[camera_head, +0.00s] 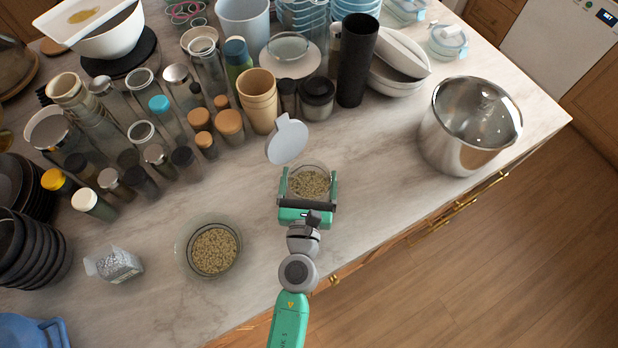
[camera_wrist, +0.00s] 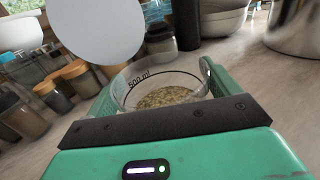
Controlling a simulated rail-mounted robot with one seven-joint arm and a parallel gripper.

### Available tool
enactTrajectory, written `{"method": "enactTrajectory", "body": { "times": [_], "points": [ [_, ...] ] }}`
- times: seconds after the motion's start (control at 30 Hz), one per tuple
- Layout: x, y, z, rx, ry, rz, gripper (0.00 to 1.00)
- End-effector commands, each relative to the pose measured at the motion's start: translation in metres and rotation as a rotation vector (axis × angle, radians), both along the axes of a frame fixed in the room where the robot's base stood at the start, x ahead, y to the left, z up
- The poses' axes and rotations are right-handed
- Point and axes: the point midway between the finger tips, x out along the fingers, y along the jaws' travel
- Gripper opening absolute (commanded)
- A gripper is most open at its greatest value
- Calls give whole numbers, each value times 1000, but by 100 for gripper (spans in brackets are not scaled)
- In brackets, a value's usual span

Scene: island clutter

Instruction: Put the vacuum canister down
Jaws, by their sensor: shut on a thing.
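The vacuum canister (camera_head: 309,184) is a clear round container with greenish-brown grains inside. My gripper (camera_head: 309,176) is shut on it, with one green finger on each side. A pale grey round lid (camera_head: 287,140) stands open at its far side. In the wrist view the canister (camera_wrist: 150,80) shows a "500 ml" mark, and the lid (camera_wrist: 95,30) rises behind it. The canister is over the marble counter near its front edge. I cannot tell whether its base touches the counter.
A glass bowl of grains (camera_head: 214,249) is left of my gripper on the counter (camera_head: 385,195). A steel pot (camera_head: 455,145) stands to the right. Tan cups (camera_head: 258,100), a tall black cylinder (camera_head: 357,60) and several jars crowd the back. The counter between canister and pot is clear.

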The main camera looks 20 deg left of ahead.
Motion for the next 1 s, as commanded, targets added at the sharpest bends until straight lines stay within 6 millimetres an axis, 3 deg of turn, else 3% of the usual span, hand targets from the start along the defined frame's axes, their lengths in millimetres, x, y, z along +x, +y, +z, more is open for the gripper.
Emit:
{"method": "enactTrajectory", "body": {
  "times": [0.3, 0.33, 0.4, 0.67, 1.0],
  "points": [
    [0, 0, -1, 0, -1, 0, 46],
    [0, 0, -1, 0, -1, 0, 92],
    [0, 0, -1, 0, -1, 0, 100],
    [-7, -3, -3, -1, 2, 0, 100],
    [-66, -23, -3, 1, 1, 0, 100]
  ]
}}
